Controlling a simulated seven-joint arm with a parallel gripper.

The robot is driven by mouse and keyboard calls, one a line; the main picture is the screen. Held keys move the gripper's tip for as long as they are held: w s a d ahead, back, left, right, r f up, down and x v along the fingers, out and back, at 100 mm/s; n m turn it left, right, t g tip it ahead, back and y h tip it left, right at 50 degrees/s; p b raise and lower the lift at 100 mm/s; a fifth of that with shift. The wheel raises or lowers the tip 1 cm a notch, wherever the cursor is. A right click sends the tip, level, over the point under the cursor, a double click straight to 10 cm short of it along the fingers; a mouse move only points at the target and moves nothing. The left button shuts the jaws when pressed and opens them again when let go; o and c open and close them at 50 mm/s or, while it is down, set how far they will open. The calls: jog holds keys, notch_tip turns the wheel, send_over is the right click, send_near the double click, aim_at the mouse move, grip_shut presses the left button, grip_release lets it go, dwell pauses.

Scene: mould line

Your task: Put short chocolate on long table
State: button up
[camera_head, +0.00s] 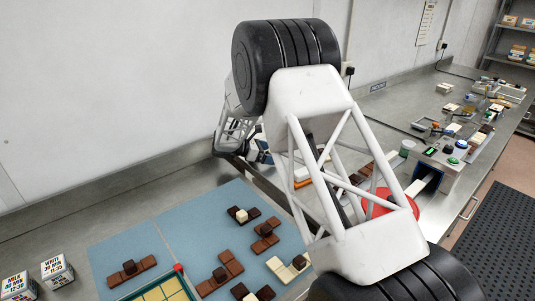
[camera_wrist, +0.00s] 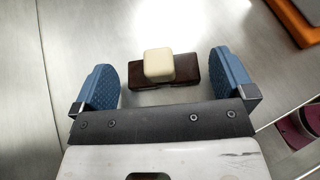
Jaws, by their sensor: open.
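In the wrist view, a short dark chocolate bar (camera_wrist: 188,72) with a cream-white cube (camera_wrist: 159,64) on top lies on a bare metal surface (camera_wrist: 80,30). My gripper (camera_wrist: 162,64) is open, with one blue finger to the left of the bar and one to its right. The left finger stands apart from the bar; the right finger is very close to its end, and I cannot tell if they touch. In the head view my arm covers most of this spot. The long metal table (camera_head: 476,124) runs back to the right there.
Several chocolate pieces with cubes (camera_head: 266,229) lie on a blue mat (camera_head: 190,215) at front. A green-rimmed tray (camera_head: 178,284) and labelled boxes (camera_head: 57,269) stand front left. A machine with buttons (camera_head: 447,150) is at right. An orange-edged object (camera_wrist: 297,20) is near my gripper.

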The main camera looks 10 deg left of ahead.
jog(key=v, duration=1.2)
jog(key=shift+r, duration=0.1)
dwell(0.7)
jog(key=s+d+r+m+g+y, duration=0.1)
jog(key=s+d+r+m+y, duration=0.15)
jog(key=s+d+r, duration=0.55)
jog(key=s+d+r+m+g+y, duration=0.1)
jog(key=s+d+r+m+g, duration=0.2)
jog(key=s+d, duration=0.5)
jog(key=s+d+r+m+y, duration=0.2)
jog(key=s+d+r+m, duration=0.35)
jog(key=d, duration=0.65)
jog(key=s+d+m+y, duration=0.2)
jog(key=s+d+m, duration=0.1)
jog(key=s, duration=0.7)
jog(key=s+d+m+t+y, duration=0.1)
jog(key=s+d+m, duration=0.3)
jog(key=s, duration=0.7)
jog(key=s+d+m+y, duration=0.4)
jog(key=s, duration=0.7)
jog(key=shift+s+f+m, duration=0.25)
jog(key=shift+m, duration=0.15)
